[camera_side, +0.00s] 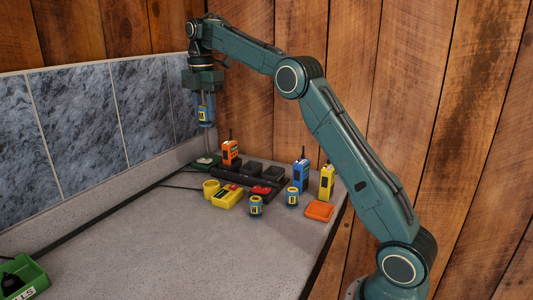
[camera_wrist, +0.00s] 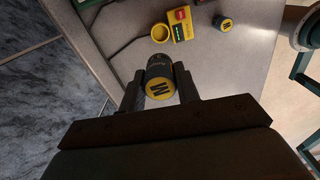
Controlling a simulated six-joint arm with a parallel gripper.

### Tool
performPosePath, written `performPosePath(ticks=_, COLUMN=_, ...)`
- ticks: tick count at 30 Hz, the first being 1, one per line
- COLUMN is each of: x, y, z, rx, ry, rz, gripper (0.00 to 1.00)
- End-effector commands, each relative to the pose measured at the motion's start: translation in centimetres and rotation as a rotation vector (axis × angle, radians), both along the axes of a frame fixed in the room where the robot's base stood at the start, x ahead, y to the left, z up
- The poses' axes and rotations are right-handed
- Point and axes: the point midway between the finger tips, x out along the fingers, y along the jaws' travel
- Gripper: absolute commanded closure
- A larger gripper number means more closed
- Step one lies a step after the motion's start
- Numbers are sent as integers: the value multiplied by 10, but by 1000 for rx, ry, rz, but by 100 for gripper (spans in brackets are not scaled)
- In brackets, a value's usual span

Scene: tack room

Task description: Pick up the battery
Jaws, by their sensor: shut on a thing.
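A blue and yellow battery (camera_side: 203,114) hangs between the fingers of my gripper (camera_side: 204,100), high above the back left of the counter. My gripper is shut on it. In the wrist view the battery (camera_wrist: 160,82) shows its yellow end with a dark letter, held between the two dark fingers of my gripper (camera_wrist: 160,85). Two similar batteries stand upright on the counter, one at the front (camera_side: 255,205) and one to its right (camera_side: 292,197). One such battery also shows in the wrist view (camera_wrist: 223,23).
A dark charger bank (camera_side: 232,176) stands at the back. Near it are an orange radio (camera_side: 230,151), a blue radio (camera_side: 301,174), a yellow radio (camera_side: 326,181), a yellow device (camera_side: 228,197) and an orange pad (camera_side: 319,211). A green bin (camera_side: 25,280) is front left. The counter's middle is clear.

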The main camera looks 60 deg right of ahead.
Motion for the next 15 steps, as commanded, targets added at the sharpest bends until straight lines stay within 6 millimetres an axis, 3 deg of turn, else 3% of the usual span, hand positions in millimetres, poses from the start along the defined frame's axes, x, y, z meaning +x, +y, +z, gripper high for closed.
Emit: performPosePath(ticks=15, x=0, y=0, z=5, rx=0, ry=-1, rz=0, gripper=96)
